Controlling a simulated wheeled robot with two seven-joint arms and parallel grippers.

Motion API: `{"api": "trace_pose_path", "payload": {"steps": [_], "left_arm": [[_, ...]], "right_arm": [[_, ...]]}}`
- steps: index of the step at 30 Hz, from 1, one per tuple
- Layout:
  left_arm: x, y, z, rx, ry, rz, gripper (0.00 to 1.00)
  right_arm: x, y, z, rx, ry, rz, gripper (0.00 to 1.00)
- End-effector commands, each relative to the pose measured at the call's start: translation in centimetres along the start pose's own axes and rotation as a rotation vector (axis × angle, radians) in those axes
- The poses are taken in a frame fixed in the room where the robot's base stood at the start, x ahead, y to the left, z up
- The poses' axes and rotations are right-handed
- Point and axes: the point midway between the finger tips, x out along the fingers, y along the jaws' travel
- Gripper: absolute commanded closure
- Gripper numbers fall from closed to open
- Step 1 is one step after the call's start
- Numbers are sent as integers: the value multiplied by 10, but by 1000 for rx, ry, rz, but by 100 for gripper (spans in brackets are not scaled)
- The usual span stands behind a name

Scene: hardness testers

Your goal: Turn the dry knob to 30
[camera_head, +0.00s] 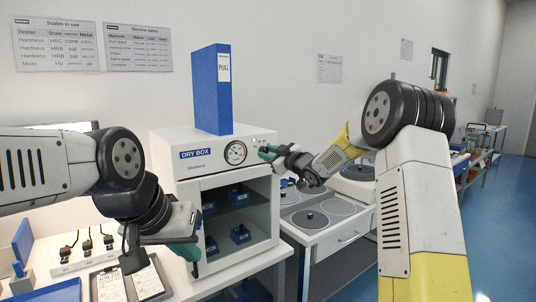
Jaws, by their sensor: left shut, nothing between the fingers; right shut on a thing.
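The white dry box (165,150) stands on the bench with a blue "DRY BOX" label and a round dial gauge (236,153) on its upper front panel. My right gripper (266,152) reaches in from the right to the panel, just right of the gauge. It is shut on the dry knob, which its fingers mostly hide. The knob's setting cannot be read, and the gauge is too small to read. My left gripper (190,256) is shut and empty, low at the left front edge of the box.
A blue "PULL" binder (212,90) stands on top of the box. Its front shows dark shelves with several small blue items (240,234). A clipboard (112,285) and a switch panel (88,250) lie at left. A unit with round plates (330,212) stands at right.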

Motion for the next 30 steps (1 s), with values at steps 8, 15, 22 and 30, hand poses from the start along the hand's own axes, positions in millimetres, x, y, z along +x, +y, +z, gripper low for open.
{"api": "trace_pose_path", "payload": {"steps": [8, 15, 22, 30], "left_arm": [[0, 0, 0, 0, 0, 0, 100], [0, 0, 0, 0, 0, 0, 100], [0, 0, 0, 0, 0, 0, 100], [0, 0, 0, 0, 0, 0, 100]], "right_arm": [[0, 0, 0, -67, 0, 0, 100], [0, 0, 0, -75, -1, 0, 100], [0, 0, 0, -74, -1, 0, 62], [0, 0, 0, -73, 0, 0, 50]]}}
